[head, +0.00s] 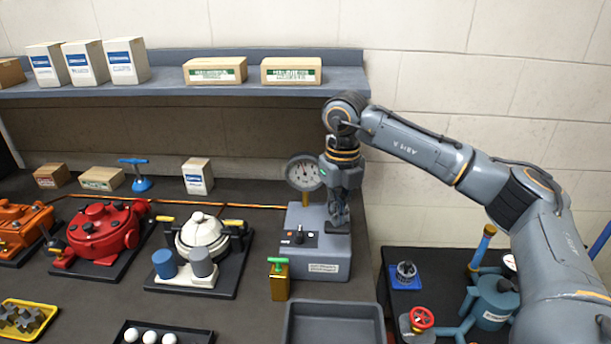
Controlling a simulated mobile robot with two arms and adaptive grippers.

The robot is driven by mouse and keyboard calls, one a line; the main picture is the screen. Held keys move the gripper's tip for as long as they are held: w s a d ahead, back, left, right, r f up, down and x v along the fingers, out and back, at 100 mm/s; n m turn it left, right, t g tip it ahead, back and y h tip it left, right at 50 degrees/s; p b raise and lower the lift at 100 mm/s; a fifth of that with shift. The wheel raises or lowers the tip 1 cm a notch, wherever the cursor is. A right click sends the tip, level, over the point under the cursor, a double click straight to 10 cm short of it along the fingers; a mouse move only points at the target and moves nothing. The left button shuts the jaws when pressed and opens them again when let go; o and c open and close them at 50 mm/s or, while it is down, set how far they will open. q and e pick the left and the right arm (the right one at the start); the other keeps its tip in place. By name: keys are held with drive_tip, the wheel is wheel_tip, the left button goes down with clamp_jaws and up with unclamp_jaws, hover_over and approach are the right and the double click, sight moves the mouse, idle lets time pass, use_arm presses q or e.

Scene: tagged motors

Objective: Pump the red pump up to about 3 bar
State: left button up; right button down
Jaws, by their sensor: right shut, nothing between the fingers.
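A red, round-bodied machine (97,236) sits on a dark plate at the left of the bench; it is the red thing that best fits the pump, with a small handle at its left. My right gripper (338,222) is shut and empty, pointing down at the control box's top, right of the gauge and well away from the red machine. I cannot tell whether it touches the box. My left gripper is not in view.
A white machine (203,235) and an orange one (18,229) flank the red machine. A green-handled brass block (279,280) and an empty grey tray (334,325) stand in front of the control box. A blue T-handled tool (140,182) stands behind. A shelf (200,83) holds boxes.

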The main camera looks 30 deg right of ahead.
drive_tip(key=shift+f+b, duration=0.75)
drive_tip(key=shift+f, duration=0.5)
drive_tip(key=shift+r+p, duration=0.9)
drive_tip(key=shift+r, duration=0.25)
drive_tip(key=shift+r+p, duration=0.65)
drive_tip(key=shift+r, duration=0.35)
drive_tip(key=shift+r+p, duration=1.85)
drive_tip(key=shift+r, duration=0.7)
drive_tip(key=shift+f, duration=0.1)
